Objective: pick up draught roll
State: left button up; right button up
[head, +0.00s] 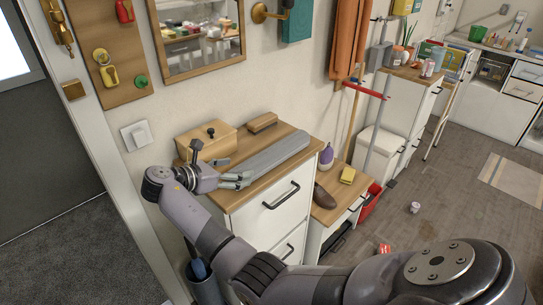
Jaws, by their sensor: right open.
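The draught roll looks to be the long grey padded roll (268,155) lying on the wooden top of a white drawer cabinet (290,134). My right gripper (238,180) is at the near left end of the roll, over the cabinet's left edge. Its jaws are open, with the fingers pointing right towards the roll's end. I cannot tell whether the fingers touch the roll. My left gripper is not in view.
A wooden box with a black knob (207,142) and a brown brush-like block (263,122) sit behind the roll. A lower cabinet to the right holds a purple bottle (326,156), a brown shoe (324,196) and a yellow sponge-like block (347,175). The wall is close behind.

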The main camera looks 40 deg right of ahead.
aim_at(247, 168)
jog(key=shift+p+x, duration=0.55)
jog(key=shift+x, duration=2.25)
jog(key=shift+w+a+f, duration=0.1)
jog(key=shift+a, duration=0.05)
jog(key=shift+c, duration=0.4)
jog(key=c, duration=1.6)
grip_shut()
